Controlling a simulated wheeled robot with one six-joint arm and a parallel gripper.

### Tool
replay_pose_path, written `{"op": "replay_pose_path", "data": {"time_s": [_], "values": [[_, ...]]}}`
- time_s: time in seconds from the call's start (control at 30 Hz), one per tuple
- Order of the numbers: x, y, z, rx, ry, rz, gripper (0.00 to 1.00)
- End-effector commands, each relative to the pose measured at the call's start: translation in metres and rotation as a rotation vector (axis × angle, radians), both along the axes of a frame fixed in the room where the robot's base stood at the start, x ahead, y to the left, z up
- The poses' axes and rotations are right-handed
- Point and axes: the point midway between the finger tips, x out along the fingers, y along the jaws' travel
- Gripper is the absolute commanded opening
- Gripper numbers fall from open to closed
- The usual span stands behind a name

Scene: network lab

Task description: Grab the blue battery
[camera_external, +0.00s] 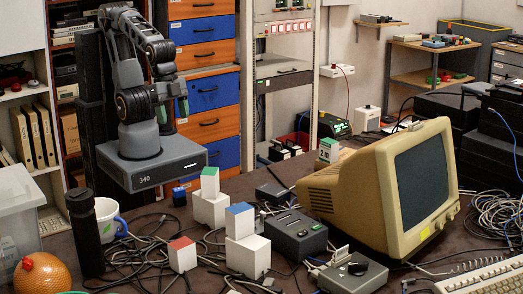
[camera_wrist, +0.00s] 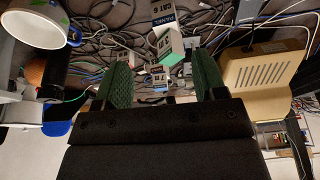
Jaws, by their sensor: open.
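A white battery-like block with a blue top (camera_external: 239,220) stands upright on a white cube (camera_external: 248,256) at the front middle of the dark table. I take it as the blue battery. My gripper (camera_external: 176,110) hangs above and behind it to the left, well apart, its green-padded fingers pointing down. In the wrist view my gripper (camera_wrist: 166,85) is open with nothing held between the pads.
A green-topped block (camera_external: 209,182) on a white cube and a red-topped block (camera_external: 182,254) stand nearby. A mug (camera_external: 108,222), black bottle (camera_external: 83,232) and orange ball (camera_external: 41,275) are left. Dark boxes (camera_external: 295,234) and a beige monitor (camera_external: 385,185) are right. Cables cover the table.

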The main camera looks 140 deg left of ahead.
Motion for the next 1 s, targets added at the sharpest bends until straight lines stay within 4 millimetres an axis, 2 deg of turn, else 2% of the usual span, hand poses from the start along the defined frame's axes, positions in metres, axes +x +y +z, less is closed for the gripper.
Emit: {"op": "replay_pose_path", "data": {"time_s": [0.1, 0.3, 0.4, 0.47, 0.57, 0.7, 0.8, 0.9, 1.0], "values": [[0.0, 0.0, 0.0, 0.0, 0.0, 0.0, 0.55], [0.0, 0.0, 0.0, 0.0, 0.0, -0.002, 0.55], [0.0, -0.009, -0.006, 0.0, 0.014, -0.039, 0.55], [0.001, -0.022, -0.019, 0.001, 0.057, -0.09, 0.55], [0.001, -0.05, -0.05, 0.032, 0.167, -0.218, 0.55], [-0.008, -0.08, -0.101, 0.202, 0.385, -0.487, 0.55], [-0.017, -0.09, -0.131, 0.382, 0.544, -0.707, 0.55], [-0.022, -0.093, -0.153, 0.584, 0.69, -0.918, 0.55], [-0.02, -0.094, -0.166, 0.79, 0.817, -1.099, 0.55]]}}
